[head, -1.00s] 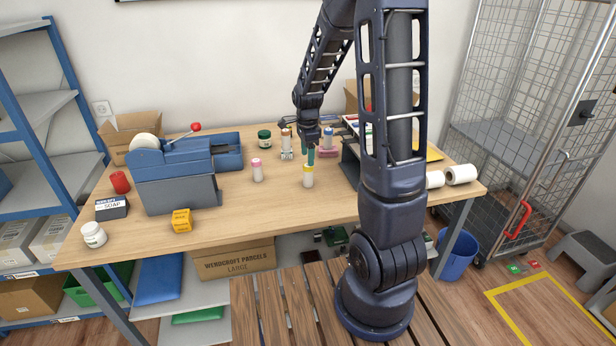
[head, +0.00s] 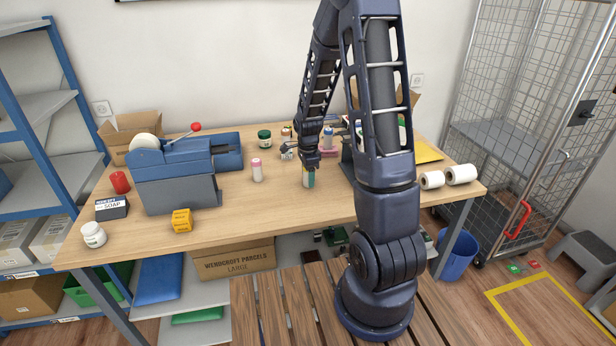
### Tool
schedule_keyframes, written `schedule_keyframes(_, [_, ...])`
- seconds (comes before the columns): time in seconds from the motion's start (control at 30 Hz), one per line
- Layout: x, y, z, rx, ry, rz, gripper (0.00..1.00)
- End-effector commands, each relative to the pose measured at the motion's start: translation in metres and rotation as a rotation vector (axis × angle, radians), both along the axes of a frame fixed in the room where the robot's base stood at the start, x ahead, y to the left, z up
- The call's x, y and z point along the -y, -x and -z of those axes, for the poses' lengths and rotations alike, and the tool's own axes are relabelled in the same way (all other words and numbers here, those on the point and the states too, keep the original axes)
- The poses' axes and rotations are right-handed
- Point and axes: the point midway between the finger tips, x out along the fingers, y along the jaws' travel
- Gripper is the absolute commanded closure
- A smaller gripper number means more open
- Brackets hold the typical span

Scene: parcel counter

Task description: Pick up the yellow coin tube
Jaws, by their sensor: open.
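The yellow coin tube (head: 305,181), a small pale cylinder, stands upright near the middle of the counter (head: 255,205). My gripper (head: 309,178) is over it, pointing down, with a teal finger beside or in front of the tube. The tube's yellow top is hidden by the gripper. The jaws are open; I cannot tell whether a finger touches the tube. A similar tube with a pink cap (head: 257,170) stands to the left.
More small tubes and a green jar (head: 264,139) stand behind. A blue machine (head: 175,175) with a red-knobbed lever is at left. A yellow box (head: 182,220) lies near the front edge. White rolls (head: 461,174) lie at right. The counter's front middle is clear.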

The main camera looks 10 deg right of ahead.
Motion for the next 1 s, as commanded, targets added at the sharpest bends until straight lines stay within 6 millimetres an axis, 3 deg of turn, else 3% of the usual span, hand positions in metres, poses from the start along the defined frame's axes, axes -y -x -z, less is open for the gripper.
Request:
schedule_keyframes(0.17, [0.0, 0.0, 0.0, 0.0, 0.0, 0.0, 0.39])
schedule_keyframes(0.43, [0.0, 0.0, 0.0, 0.0, 0.0, 0.0, 0.92])
schedule_keyframes(0.77, [0.0, 0.0, -0.004, 0.001, 0.0, 0.0, 0.93])
schedule_keyframes(1.0, [0.0, -0.001, -0.037, 0.006, 0.0, 0.0, 0.93])
